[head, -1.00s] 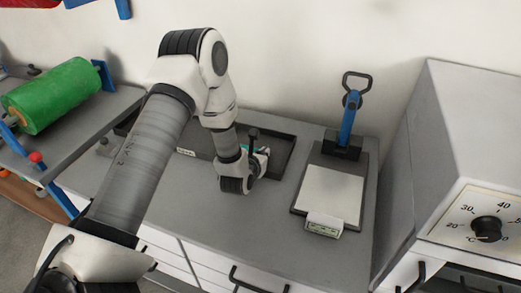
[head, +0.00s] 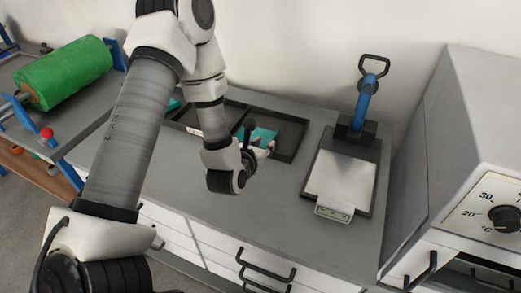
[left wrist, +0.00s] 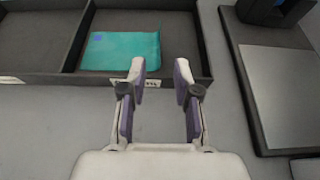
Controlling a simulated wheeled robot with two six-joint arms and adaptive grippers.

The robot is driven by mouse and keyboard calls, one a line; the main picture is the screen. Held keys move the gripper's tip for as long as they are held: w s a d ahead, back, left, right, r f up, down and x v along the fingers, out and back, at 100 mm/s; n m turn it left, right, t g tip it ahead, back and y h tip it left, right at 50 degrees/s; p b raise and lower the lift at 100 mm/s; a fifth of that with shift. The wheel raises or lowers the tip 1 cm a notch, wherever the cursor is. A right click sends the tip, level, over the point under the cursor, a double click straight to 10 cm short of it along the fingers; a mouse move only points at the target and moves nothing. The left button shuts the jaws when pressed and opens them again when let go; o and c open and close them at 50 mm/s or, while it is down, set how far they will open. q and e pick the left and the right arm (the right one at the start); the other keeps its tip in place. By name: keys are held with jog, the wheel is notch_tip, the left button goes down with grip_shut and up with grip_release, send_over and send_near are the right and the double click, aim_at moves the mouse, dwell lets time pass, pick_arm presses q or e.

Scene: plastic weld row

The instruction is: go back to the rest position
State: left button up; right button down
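My left gripper (left wrist: 160,85) is open in the left wrist view, with nothing between its fingers. In the head view the left gripper (head: 262,148) hangs at the front edge of a dark divided tray (head: 289,146), partly hidden by its own wrist. A flat teal piece (left wrist: 121,51) lies in a tray compartment, ahead and left of the fingertips. My right gripper is not in view.
A grey press plate (head: 341,178) with a blue lever (head: 364,100) stands right of the tray. A white oven-like box (head: 460,130) with a dial is at far right. A green roll (head: 68,73) sits at left. The front worktop is clear.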

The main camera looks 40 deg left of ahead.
pick_arm(q)
jog(key=shift+v, duration=1.15)
